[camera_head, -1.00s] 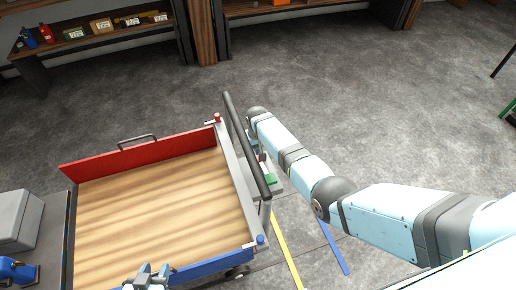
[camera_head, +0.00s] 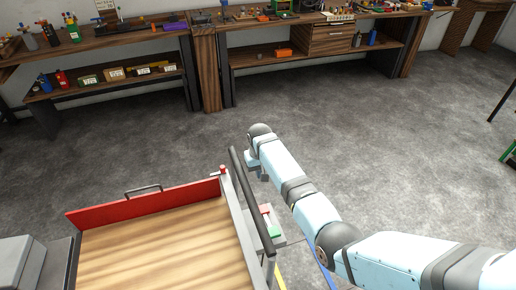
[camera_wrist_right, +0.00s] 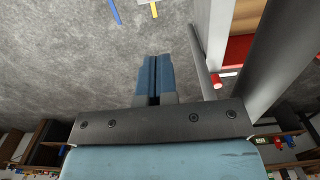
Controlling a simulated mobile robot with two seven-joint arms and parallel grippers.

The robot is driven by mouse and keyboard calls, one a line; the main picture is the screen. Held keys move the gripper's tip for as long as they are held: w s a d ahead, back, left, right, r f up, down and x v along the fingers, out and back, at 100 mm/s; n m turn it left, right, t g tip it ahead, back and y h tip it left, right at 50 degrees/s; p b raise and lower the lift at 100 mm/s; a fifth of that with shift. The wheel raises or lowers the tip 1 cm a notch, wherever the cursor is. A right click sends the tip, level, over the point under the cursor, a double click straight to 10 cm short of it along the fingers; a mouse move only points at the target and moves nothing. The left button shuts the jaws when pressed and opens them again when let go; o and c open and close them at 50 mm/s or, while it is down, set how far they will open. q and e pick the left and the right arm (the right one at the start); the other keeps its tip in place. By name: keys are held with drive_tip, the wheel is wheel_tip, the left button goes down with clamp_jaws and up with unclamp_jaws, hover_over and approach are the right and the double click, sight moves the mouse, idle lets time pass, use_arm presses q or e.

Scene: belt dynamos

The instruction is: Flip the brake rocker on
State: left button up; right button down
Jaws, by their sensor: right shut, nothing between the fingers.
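The brake rocker appears to be the small red-and-green part (camera_head: 269,221) on a grey plate beside the cart's right side in the head view. Its green end is nearer me and its red end farther. I cannot tell which way it is tipped. My right gripper (camera_head: 259,171) is beyond the rocker, partly hidden by its own arm. In the right wrist view its blue fingers (camera_wrist_right: 154,60) are shut together with nothing between them, pointing over bare floor. The rocker does not show clearly in that view. My left gripper is out of view.
The cart (camera_head: 160,245) has a wooden bed, a red end wall and a dark handle bar (camera_head: 250,200) along its right side, close to my right arm. A red knob (camera_wrist_right: 216,81) shows in the wrist view. Workbenches (camera_head: 318,60) stand at the back. The floor between is clear.

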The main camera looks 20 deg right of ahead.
wheel_tip(320, 180, up, 9)
drive_tip(key=w, duration=0.2)
drive_tip(key=shift+r+b, duration=0.2)
drive_tip(key=shift+b, duration=0.15)
drive_tip(key=shift+s+f, duration=0.1)
